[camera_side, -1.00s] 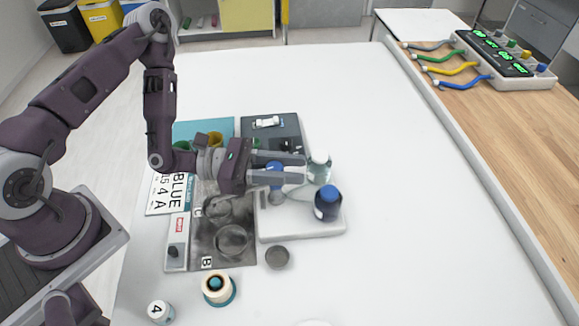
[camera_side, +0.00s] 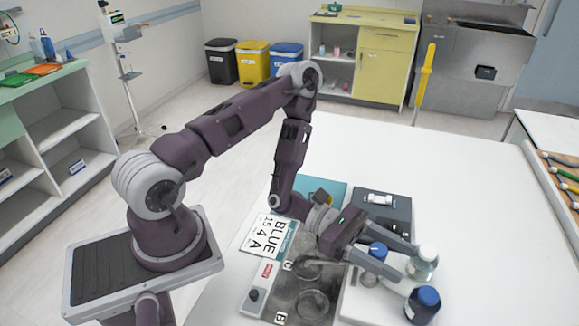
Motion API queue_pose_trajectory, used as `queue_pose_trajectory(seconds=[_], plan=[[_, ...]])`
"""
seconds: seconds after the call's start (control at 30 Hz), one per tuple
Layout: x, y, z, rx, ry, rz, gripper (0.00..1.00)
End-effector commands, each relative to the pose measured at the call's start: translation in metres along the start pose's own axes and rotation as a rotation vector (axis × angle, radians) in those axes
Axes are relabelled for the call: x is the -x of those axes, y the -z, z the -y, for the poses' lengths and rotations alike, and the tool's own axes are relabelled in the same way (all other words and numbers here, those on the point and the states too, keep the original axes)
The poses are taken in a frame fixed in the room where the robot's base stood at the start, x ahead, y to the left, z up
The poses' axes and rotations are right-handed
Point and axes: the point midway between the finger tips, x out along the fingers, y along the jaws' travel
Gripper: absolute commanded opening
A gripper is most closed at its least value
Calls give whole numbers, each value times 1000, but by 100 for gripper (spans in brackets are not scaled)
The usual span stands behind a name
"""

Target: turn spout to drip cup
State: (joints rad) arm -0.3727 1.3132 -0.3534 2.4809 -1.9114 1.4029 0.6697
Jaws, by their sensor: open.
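My gripper (camera_side: 404,263) is open, reaching right over a white tray (camera_side: 362,309). Its two fingers pass either side of a blue-topped part (camera_side: 378,251), which shows between them; I cannot tell whether they touch it. A rounded grey piece (camera_side: 368,279) shows just below the near finger. A clear bottle with a pale cap (camera_side: 422,264) stands just beyond the fingertips. I cannot make out which piece is the spout, and no drip cup is clearly identifiable.
A dark mat with ring shapes (camera_side: 303,289) lies left of the tray, beside a "BLUE 15 4 A" card (camera_side: 269,236). A dark grey board (camera_side: 384,213) with a small white piece lies behind. The white table (camera_side: 450,180) is clear at the back right.

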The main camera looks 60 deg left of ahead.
Motion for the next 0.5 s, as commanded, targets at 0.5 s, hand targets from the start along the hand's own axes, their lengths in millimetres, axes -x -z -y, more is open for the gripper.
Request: queue_pose_trajectory(seconds=[0.5], plan=[[9,3,22,-7,855,-28,53]])
